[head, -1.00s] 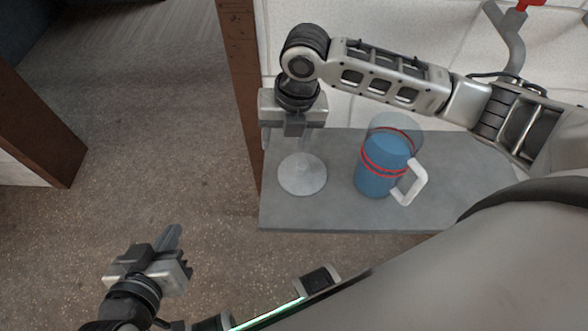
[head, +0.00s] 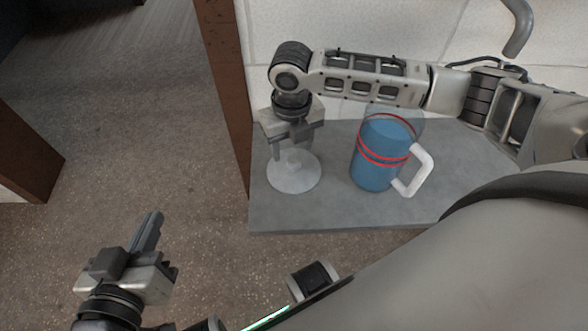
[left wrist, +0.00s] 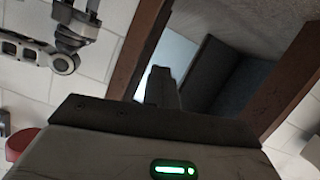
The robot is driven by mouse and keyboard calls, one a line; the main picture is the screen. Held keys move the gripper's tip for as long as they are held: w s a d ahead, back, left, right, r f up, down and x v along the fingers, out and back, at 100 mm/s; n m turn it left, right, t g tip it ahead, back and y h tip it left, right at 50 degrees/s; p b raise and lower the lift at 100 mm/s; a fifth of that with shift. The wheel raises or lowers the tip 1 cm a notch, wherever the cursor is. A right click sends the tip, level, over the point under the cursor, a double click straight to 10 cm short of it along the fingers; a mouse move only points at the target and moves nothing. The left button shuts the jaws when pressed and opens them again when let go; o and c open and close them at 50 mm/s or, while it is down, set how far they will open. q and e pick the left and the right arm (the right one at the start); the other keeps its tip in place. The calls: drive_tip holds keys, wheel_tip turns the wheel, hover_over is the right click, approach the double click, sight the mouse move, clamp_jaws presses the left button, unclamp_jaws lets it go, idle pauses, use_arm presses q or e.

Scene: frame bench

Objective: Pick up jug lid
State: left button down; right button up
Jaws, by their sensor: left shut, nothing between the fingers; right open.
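The jug lid (head: 293,177) is a pale, translucent disc with a small raised knob. It lies flat on the grey bench, left of the jug. My right gripper (head: 292,151) is open and points down over the lid, its fingers about the knob. I cannot tell whether they touch it. The blue jug (head: 377,165) stands upright with red bands, a clear upper part and a white handle on its right. My left gripper (head: 152,228) is shut and empty, off the bench to the lower left. Its fingers also show in the left wrist view (left wrist: 161,86).
The grey bench (head: 320,215) has clear room along its front edge and between lid and jug. A brown post (head: 224,90) stands at its left end, and a white tiled wall (head: 410,25) is behind it. Open floor (head: 110,120) lies left.

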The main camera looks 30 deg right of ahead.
sight(294, 159)
drive_tip(key=f, duration=0.1)
drive_tip(key=f+b, duration=0.1)
drive_tip(key=f, duration=0.1)
drive_tip(key=f+b, duration=0.1)
drive_tip(key=shift+s+d+f, duration=0.15)
drive_tip(key=shift+s, duration=0.1)
drive_tip(key=shift+f, duration=0.3)
use_arm(q)
drive_tip(key=shift+w+d+r+n+t+h, duration=0.2)
drive_tip(key=shift+d+r+n+t+h, duration=0.1)
drive_tip(key=shift+d+r+n+h, duration=0.15)
use_arm(e)
drive_tip(key=shift+r, duration=0.1)
drive_tip(key=c, duration=1.1)
drive_tip(key=shift+c, duration=0.2)
